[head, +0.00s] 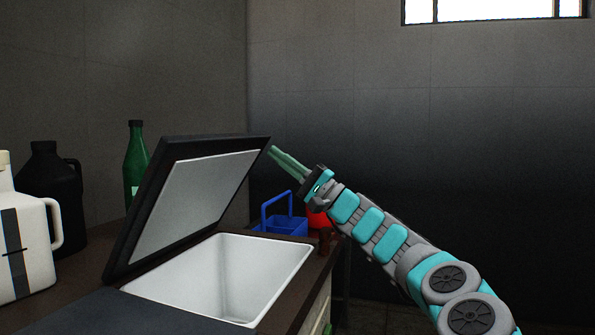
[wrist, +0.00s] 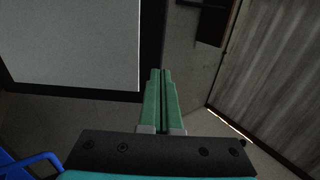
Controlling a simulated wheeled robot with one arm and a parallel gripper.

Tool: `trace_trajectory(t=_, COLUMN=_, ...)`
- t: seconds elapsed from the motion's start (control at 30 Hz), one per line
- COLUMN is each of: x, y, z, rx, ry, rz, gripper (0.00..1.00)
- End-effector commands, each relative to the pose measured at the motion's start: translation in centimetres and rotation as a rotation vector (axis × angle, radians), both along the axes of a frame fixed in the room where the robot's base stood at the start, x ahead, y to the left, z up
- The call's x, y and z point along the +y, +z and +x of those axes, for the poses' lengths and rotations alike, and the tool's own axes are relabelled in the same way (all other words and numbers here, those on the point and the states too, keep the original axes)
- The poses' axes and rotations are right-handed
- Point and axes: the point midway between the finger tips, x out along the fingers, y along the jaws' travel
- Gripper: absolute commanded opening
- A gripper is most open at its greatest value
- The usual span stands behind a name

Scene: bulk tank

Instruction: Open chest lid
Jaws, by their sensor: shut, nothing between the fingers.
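The chest lid (head: 191,196) is a dark-framed panel with a pale inner face. It stands tilted up, leaning back to the left at its hinge side, over the chest's white, empty-looking basin (head: 222,277). My gripper (head: 275,152) has green fingers that are shut and empty, with their tips right at the lid's upper right corner. I cannot tell whether they touch it. In the wrist view the lid's pale inner face (wrist: 75,42) and dark edge lie left of my shut fingers (wrist: 161,72).
A blue caddy (head: 283,222) and a red object (head: 318,217) stand behind the basin on the right. A green bottle (head: 136,165), a black jug (head: 52,190) and a white jug (head: 25,246) stand left of the lid. A wall is behind.

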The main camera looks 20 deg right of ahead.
Motion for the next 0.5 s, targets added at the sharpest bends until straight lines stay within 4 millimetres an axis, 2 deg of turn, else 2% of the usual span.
trace_trajectory(t=0.03, x=0.8, y=0.4, z=0.5, rx=0.001, ry=0.002, rz=-0.004, gripper=0.0)
trace_trajectory(t=0.2, x=2.1, y=1.7, z=1.5, rx=-0.001, ry=0.0, rz=-0.002, gripper=0.0)
trace_trajectory(t=0.5, x=2.8, y=2.4, z=1.9, rx=-0.001, ry=0.001, rz=0.0, gripper=0.0)
